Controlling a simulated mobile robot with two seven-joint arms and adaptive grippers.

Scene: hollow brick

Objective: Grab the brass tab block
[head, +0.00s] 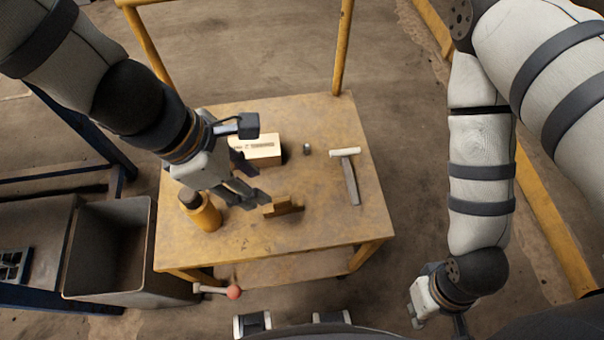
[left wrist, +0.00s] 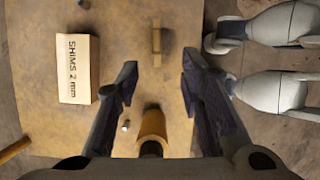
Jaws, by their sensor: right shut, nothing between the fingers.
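The brass tab block (head: 283,206) is a small brown-gold block with a raised tab, lying on the yellow table near its front middle. In the left wrist view the block (left wrist: 156,46) shows ahead, between the lines of the two fingers. My left gripper (head: 258,195) is open and empty, its fingertips above the table close to the left of the block in the head view. The wrist view shows both fingers (left wrist: 158,80) spread wide, with the block apart from them. My right gripper (head: 440,310) is low at the right, off the table, shut and empty; its fingertips are partly hidden.
A small metal piece (left wrist: 126,125) lies nearby. A grey bin (head: 145,250) stands left.

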